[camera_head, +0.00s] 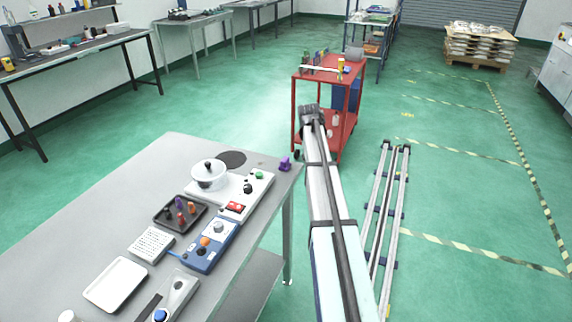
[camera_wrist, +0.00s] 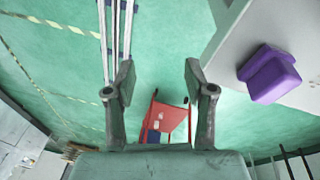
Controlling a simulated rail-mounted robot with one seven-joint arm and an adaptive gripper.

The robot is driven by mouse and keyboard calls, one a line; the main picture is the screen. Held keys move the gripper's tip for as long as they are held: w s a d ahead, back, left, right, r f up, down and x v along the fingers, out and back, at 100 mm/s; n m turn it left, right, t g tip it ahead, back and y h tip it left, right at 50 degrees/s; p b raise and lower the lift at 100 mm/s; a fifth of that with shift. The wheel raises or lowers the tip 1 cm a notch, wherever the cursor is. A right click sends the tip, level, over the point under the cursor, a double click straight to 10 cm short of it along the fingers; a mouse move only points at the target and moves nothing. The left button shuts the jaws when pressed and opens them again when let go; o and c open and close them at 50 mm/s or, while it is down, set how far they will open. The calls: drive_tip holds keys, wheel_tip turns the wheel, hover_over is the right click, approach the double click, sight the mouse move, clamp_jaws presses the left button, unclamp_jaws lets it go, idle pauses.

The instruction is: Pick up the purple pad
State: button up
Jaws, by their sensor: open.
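The purple pad (camera_head: 285,163) is a small block at the far right corner of the grey table (camera_head: 150,165). In the wrist view the purple pad (camera_wrist: 270,74) lies right of my gripper, on the table corner (camera_wrist: 232,58), with nothing touching it. My gripper (camera_wrist: 159,74) is open and empty, its two fingers apart above the green floor beside the table edge. In the head view my arm reaches out to the right of the table; I cannot make out the fingers there.
A dark tray (camera_head: 160,225), a blue control box (camera_head: 211,246) and a white tray (camera_head: 116,285) lie closer. A red cart (camera_head: 300,98) stands beyond the table. Floor rails (camera_head: 385,215) run at right.

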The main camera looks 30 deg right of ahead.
drive_tip(key=w+a+r+m+y+p, duration=0.1)
drive_tip(key=w+a+r+m, duration=0.2)
drive_tip(key=r, duration=0.5)
drive_tip(key=w+a+r+y+p, duration=0.1)
drive_tip(key=w+a+r+p, duration=0.1)
drive_tip(key=w+a+r, duration=0.35)
drive_tip(key=p, duration=0.3)
hover_over(285, 159)
drive_tip(key=shift+g, duration=0.3)
wheel_tip(285, 159, down, 9)
drive_tip(key=shift+w+f, duration=0.1)
drive_tip(key=shift+f+p, duration=1.1)
drive_tip(key=shift+f, duration=1.5)
clamp_jaws()
